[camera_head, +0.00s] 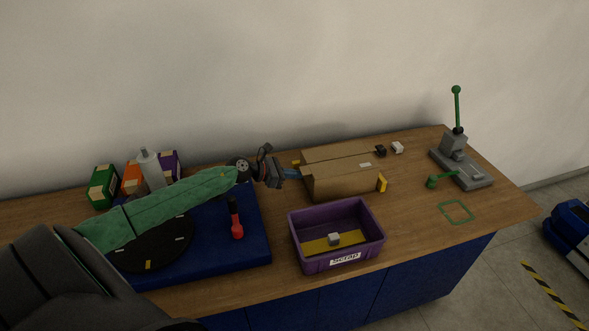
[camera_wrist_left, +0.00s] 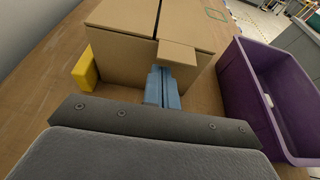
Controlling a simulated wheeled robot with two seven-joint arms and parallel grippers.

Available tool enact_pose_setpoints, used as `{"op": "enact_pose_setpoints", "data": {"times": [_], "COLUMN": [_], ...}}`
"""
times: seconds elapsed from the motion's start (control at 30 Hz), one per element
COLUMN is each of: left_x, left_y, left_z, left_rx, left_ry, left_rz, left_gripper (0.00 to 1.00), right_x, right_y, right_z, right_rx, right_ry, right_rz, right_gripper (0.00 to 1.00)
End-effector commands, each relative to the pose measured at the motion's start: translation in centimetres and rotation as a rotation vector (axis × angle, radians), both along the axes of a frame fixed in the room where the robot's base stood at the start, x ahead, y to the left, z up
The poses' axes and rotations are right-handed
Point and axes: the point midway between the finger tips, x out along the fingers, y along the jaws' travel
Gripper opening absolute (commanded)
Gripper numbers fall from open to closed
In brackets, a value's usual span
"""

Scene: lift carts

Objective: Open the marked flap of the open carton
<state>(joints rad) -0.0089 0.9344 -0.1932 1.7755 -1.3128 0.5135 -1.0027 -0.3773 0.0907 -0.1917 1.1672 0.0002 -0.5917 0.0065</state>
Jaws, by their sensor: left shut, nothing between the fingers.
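The brown cardboard carton (camera_head: 345,183) stands near the back of the bench, with a dark gap along its top; it also shows in the left wrist view (camera_wrist_left: 118,56). A small cardboard flap (camera_wrist_left: 177,53) sticks out from its near top edge in the wrist view. I cannot make out a mark on it. My left gripper (camera_head: 294,173) is at the carton's left end, its blue fingers shut and empty. In the wrist view the fingertips (camera_wrist_left: 162,86) are right at the small flap's lower edge; whether they touch it I cannot tell. My right gripper is not in view.
A purple bin (camera_head: 374,244) holding a small grey block stands in front of the carton. Yellow blocks (camera_head: 382,183) sit at the carton's corners. A lever press (camera_head: 458,155) stands at the right. A blue board (camera_head: 258,233) with a red-handled tool (camera_head: 237,230) lies left.

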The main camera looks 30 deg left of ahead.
Motion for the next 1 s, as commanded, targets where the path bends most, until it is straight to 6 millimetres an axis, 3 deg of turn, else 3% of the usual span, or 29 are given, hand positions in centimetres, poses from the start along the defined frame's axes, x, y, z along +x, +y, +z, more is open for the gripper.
{"op": "enact_pose_setpoints", "data": {"times": [0.37, 0.87, 1.0], "left_x": [0.0, 0.0, 0.0], "left_y": [0.0, 0.0, 0.1], "left_z": [0.9, 1.1, 1.2], "left_rx": [0.0, 0.027, 0.045], "left_ry": [0.0, -0.023, -0.038], "left_rz": [0.0, 0.0, -0.001], "left_gripper": [0.0, 0.0, 0.0], "right_x": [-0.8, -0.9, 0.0], "right_y": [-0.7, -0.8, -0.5], "right_z": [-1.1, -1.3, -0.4], "right_rx": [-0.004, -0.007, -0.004], "right_ry": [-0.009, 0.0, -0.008], "right_rz": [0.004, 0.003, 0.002], "right_gripper": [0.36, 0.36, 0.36]}}
